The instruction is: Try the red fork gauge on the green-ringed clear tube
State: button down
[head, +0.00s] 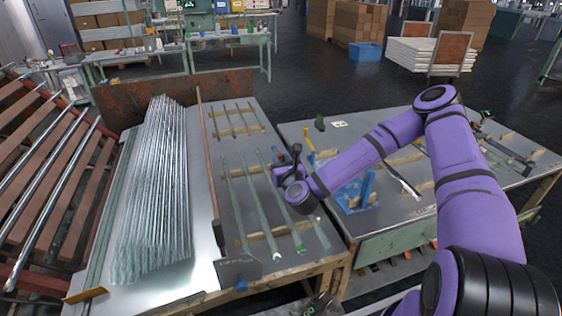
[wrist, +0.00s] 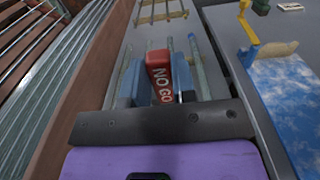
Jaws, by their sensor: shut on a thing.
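The red fork gauge (wrist: 159,72), marked NO GO, is held between the two blue-grey fingers of my gripper (wrist: 156,84) in the wrist view. Its prongs are hidden from this angle. In the head view my gripper (head: 283,174) is over the right part of the bench's tube row, and the gauge is hard to make out there. A clear tube (head: 283,215) with a green mark near its front end lies on wooden rests just below my gripper. A neighbouring tube to its right also seems to show green. I cannot tell whether the gauge touches a tube.
A dense stack of glass tubes (head: 155,190) fills the left of the bench. A long brown bar (head: 208,165) separates it from the tube row. A blue stand (head: 357,190) is on the right table (head: 400,208). Shorter tubes (head: 238,118) lie behind the row.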

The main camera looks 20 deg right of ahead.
jog(key=shift+s, duration=0.1)
notch_tip(320, 180, down, 6)
dwell(0.8)
jog(key=shift+f, duration=1)
dwell(2.1)
dwell(0.6)
notch_tip(320, 180, up, 7)
dwell(1.8)
dwell(0.3)
